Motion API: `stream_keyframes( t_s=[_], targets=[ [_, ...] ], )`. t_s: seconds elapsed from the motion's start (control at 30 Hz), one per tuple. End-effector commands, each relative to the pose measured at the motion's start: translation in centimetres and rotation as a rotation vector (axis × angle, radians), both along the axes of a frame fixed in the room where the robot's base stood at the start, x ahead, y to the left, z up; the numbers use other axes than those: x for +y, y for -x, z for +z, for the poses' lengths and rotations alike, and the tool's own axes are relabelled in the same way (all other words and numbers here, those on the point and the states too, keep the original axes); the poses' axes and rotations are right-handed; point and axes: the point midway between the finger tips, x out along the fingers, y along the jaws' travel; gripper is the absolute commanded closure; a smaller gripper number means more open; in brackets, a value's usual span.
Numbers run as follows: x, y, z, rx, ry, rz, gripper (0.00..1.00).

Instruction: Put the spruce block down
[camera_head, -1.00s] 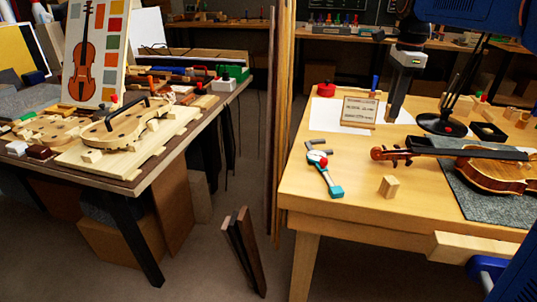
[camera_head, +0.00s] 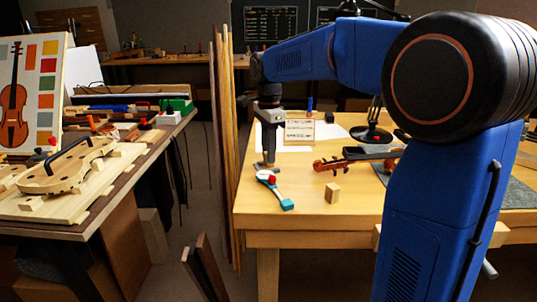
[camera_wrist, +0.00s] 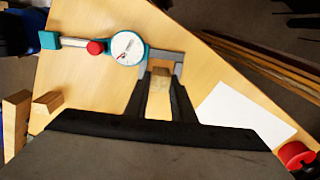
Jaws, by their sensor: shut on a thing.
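My gripper (camera_wrist: 160,97) points down over the left part of the right-hand bench (camera_head: 249,218). It is shut on a small pale wooden block, the spruce block (camera_wrist: 159,100), which shows between the two dark fingers in the wrist view. In the head view my gripper (camera_head: 268,160) hides most of the block, and I cannot tell whether it touches the bench top. The grey jaws of a teal dial gauge (camera_wrist: 128,47) lie right by the fingertips. The gauge (camera_head: 272,186) also shows in the head view, just in front of my gripper.
Another small wooden block (camera_head: 332,194) stands near the bench's front edge. White paper (camera_wrist: 245,115) and a red round item (camera_wrist: 296,155) lie beyond the gripper. Tall boards (camera_head: 226,150) stand at the bench's left side.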

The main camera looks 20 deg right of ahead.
Motion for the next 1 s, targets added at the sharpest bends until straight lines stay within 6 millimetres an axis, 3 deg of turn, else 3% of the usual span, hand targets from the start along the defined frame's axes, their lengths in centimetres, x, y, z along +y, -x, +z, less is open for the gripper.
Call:
stream_keyframes(
  t_s=[0.1,0.47,0.5,0.53,0.87,1.0],
  targets=[
    [0.0,0.0,-1.0,0.001,0.0,0.0,1.0],
    [0.0,0.0,-1.3,0.0,0.0,0.0,1.0],
    [0.0,0.0,-1.2,0.0,0.0,0.0,0.68],
    [0.0,0.0,-1.2,0.0,0.0,0.0,0.61],
    [0.0,0.0,-1.1,-0.001,0.0,0.0,0.59],
    [0.0,0.0,-0.1,-0.002,0.0,0.0,0.59]
  ],
)
